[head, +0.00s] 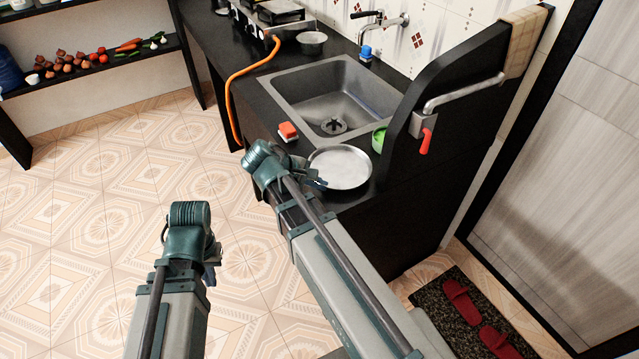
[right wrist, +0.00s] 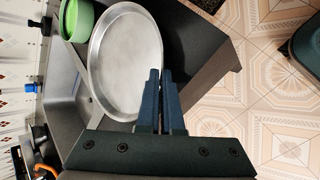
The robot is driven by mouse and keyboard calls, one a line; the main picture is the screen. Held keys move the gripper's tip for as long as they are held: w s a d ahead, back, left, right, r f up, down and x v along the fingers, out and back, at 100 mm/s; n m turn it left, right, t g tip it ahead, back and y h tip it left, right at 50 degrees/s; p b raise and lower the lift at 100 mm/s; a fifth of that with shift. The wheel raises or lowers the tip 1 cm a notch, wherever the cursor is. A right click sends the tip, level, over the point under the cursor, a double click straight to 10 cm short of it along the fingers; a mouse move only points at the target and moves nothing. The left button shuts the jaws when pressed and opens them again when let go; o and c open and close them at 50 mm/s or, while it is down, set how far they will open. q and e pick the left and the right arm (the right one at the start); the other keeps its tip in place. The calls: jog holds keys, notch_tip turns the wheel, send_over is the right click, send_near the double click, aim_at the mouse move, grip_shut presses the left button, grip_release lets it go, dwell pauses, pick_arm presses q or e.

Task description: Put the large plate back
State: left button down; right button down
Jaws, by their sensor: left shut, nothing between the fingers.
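The large plate (head: 342,165) is a round, shiny metal plate at the front corner of the black counter, beside the sink. It fills the upper middle of the right wrist view (right wrist: 125,60). My right gripper (head: 318,182) is at the plate's near left rim. In the right wrist view its fingers (right wrist: 161,75) are close together with the rim between their tips. I cannot tell whether the plate rests on the counter or is slightly raised. My left gripper (head: 211,272) is shut and empty over the floor, partly hidden by its own wrist.
The sink (head: 335,95) lies behind the plate. A green bowl (head: 379,138) stands close to the plate's right, near a raised black side panel (head: 440,100). A red-and-white sponge (head: 288,131) lies left of the plate. An orange hose (head: 238,85) hangs at the counter's front. The floor left is clear.

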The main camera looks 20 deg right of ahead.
jog(key=shift+f+b, duration=0.5)
jog(key=shift+f, duration=0.05)
jog(key=c, duration=1)
grip_release()
jog(key=shift+s, duration=0.1)
jog(key=w+p+v, duration=0.1)
jog(key=p+v, duration=0.9)
jog(key=v, duration=0.3)
jog(key=shift+s+a+r, duration=0.25)
jog(key=shift+s+r, duration=0.1)
jog(key=shift+s, duration=0.1)
